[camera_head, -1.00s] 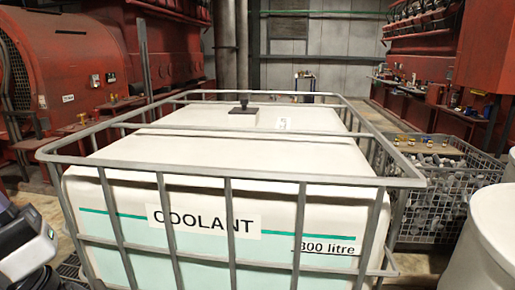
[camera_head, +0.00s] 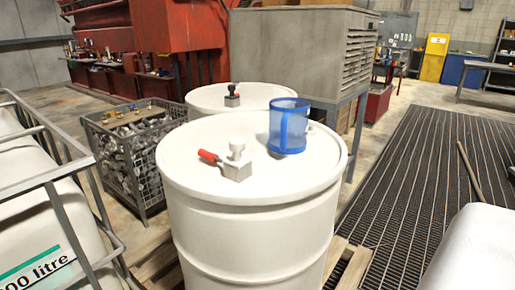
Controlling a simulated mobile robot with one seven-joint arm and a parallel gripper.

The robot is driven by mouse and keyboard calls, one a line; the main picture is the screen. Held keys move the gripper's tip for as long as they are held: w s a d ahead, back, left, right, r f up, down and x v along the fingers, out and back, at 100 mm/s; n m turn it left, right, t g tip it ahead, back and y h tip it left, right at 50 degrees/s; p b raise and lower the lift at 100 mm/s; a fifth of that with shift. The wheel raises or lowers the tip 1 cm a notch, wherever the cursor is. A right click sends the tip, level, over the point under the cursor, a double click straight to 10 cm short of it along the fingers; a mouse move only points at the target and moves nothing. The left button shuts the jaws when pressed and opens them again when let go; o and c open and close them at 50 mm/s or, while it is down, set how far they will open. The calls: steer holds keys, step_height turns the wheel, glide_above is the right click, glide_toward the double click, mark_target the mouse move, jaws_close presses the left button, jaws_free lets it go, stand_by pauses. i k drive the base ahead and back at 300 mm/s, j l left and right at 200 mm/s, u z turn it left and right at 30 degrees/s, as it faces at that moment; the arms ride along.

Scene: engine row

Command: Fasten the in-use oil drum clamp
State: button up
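The near white drum (camera_head: 250,225) stands upright in the middle of the view. On its lid sits a small grey metal clamp (camera_head: 237,168) with a pale round knob on top and a red handle (camera_head: 209,157) sticking out to the left, roughly flat. A blue clear jug (camera_head: 288,127) stands on the same lid, right of the clamp. A second white drum (camera_head: 205,102) stands behind, with a grey block and black knob (camera_head: 232,94) on its lid. The frame does not show how the clamp engages. My gripper is out of view.
The coolant tank's cage (camera_head: 45,175) is close at left. A wire basket of metal parts (camera_head: 130,150) stands between it and the drums. A wooden pallet (camera_head: 348,262) shows beneath the near drum. A grey cabinet (camera_head: 300,50) is behind.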

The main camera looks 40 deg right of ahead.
mark_target(211, 156)
steer(key=z, duration=0.85)
steer(key=i+l+u, duration=0.15)
steer(key=l+u, duration=0.25)
steer(key=i+l+u, duration=0.15)
steer(key=l+u, duration=0.3)
